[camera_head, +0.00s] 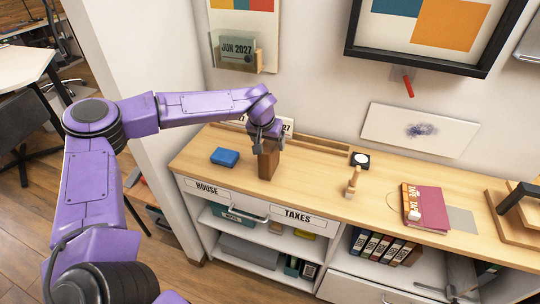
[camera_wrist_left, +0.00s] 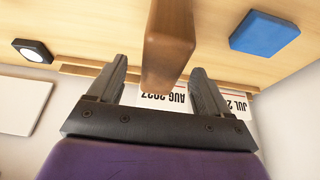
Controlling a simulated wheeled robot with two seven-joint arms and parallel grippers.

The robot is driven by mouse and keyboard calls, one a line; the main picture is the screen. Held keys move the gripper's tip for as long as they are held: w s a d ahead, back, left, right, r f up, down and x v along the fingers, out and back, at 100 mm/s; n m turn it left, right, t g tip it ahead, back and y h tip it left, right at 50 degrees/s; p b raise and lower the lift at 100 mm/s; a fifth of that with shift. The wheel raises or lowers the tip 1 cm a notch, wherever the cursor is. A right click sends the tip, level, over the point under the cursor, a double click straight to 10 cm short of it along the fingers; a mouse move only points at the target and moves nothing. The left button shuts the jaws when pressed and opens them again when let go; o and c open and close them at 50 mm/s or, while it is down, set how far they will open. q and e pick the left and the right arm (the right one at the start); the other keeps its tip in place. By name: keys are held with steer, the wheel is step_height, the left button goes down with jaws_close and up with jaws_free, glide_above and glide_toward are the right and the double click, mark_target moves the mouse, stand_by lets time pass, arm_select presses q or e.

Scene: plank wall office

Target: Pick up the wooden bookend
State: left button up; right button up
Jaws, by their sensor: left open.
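The wooden bookend (camera_head: 268,163) is a dark brown upright block on the light wooden counter (camera_head: 325,190). My left gripper (camera_head: 266,138) is above it, at its top end, and hides part of that end. In the left wrist view the bookend (camera_wrist_left: 168,45) reaches in between the two open fingers of the left gripper (camera_wrist_left: 158,68), with a gap showing on each side, wider on the left. I cannot tell whether either finger touches it. My right gripper is not in view.
A blue box (camera_head: 225,157) lies left of the bookend. Calendar cards (camera_wrist_left: 165,101) are behind it by the wall. The counter just right of the bookend is clear.

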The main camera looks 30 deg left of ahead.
arm_select(q)
steer(key=p+x, duration=0.1)
steer(key=x, duration=0.4)
steer(key=shift+a+f, duration=0.1)
steer(key=shift+s, duration=0.1)
steer(key=shift+f+p, duration=0.2)
steer(key=shift+p, duration=0.15)
jaws_close()
stand_by(0.3)
